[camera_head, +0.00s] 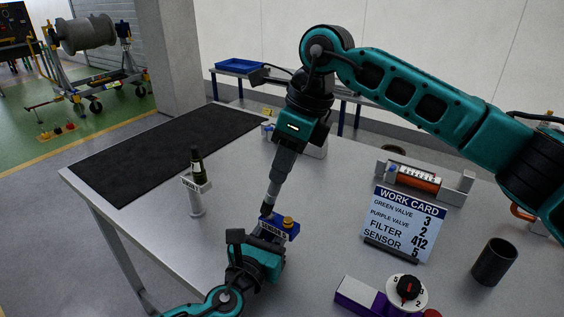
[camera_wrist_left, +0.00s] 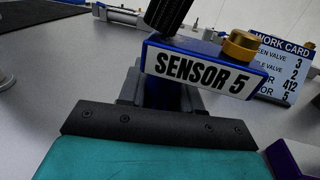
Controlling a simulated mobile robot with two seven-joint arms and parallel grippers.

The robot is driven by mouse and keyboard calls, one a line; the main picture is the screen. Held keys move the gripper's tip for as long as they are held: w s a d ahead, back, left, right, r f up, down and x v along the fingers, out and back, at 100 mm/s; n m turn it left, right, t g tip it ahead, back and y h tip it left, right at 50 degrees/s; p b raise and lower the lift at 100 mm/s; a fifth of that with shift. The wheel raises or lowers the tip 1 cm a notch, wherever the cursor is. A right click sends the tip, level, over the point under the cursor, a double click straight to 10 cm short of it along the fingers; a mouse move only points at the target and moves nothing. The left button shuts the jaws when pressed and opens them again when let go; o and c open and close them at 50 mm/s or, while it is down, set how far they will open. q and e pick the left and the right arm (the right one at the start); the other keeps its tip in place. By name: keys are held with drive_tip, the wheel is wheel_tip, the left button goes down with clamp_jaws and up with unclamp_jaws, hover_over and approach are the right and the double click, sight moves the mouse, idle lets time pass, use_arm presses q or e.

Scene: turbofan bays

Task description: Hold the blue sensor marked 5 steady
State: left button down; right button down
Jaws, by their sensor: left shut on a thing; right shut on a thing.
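The blue sensor (camera_head: 288,229) has a white label reading SENSOR 5 and a brass cap on top. In the left wrist view the sensor (camera_wrist_left: 205,68) fills the upper middle, slightly tilted. My left gripper (camera_head: 268,232) is shut on it from the near side, above the table. My right gripper (camera_head: 273,194) reaches down from above, shut on a black ribbed piece (camera_head: 267,208). In the left wrist view this piece (camera_wrist_left: 169,14) stands at the sensor's top left; whether it is seated there I cannot tell. The right fingertips are outside the wrist view.
On the grey table (camera_head: 330,190) are a work card (camera_head: 402,225) listing sensor 5, a dark cup (camera_head: 494,262), a purple valve with a dial (camera_head: 368,299) and a small stand with a dark bottle-like item (camera_head: 196,190). A black mat (camera_head: 165,150) covers the far left.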

drive_tip(key=shift+d, duration=0.4)
drive_tip(key=shift+s+a, duration=0.5)
drive_tip(key=shift+s, duration=0.15)
drive_tip(key=shift+w+d, duration=0.1)
drive_tip(key=shift+d, duration=0.5)
drive_tip(key=shift+w+a, duration=0.1)
drive_tip(key=shift+a, duration=0.05)
